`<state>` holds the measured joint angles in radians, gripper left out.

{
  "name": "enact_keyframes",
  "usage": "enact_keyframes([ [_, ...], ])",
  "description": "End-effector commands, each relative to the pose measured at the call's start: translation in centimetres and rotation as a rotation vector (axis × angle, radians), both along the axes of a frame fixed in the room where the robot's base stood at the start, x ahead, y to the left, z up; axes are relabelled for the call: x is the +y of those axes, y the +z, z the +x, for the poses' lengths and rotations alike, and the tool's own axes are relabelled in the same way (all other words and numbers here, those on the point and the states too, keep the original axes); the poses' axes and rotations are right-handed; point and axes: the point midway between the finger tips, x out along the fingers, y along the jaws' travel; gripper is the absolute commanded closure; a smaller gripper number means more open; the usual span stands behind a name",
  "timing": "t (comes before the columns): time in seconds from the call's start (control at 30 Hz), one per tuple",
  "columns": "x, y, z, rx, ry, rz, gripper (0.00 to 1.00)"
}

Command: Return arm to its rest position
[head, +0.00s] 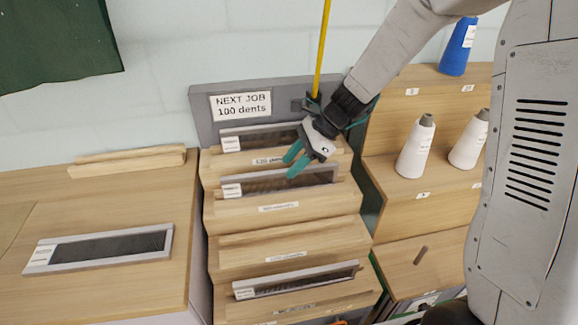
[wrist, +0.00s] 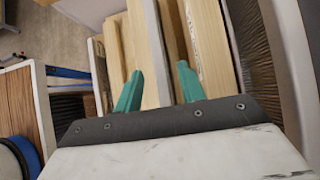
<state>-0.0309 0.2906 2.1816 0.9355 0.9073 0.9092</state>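My gripper (head: 297,164) is in front of the stepped wooden rack (head: 290,235), over its upper steps in the head view. In the wrist view the open fingers (wrist: 158,88) show against pale wooden steps (wrist: 150,50). My arm comes down from the upper right of the head view. Whether the fingers touch the rack is hard to tell.
Reeds lie on the rack's steps, one (head: 295,279) low down. Another reed (head: 100,248) lies on the left wooden table (head: 150,285). White cones (head: 415,148) and a blue cone (head: 458,46) stand on right shelves. A yellow rod (head: 322,50) rises behind my arm.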

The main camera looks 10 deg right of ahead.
Motion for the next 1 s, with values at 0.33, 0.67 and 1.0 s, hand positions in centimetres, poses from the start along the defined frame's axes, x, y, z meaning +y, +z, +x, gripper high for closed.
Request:
enact_keyframes([
  [0.33,-3.4,4.0,0.1,-0.002,-0.003,0.0,0.6],
  [0.67,-3.9,4.0,-1.0,-0.059,0.134,-0.013,0.6],
  [1.0,-7.4,6.7,-11.3,-0.29,0.778,-0.154,0.6],
])
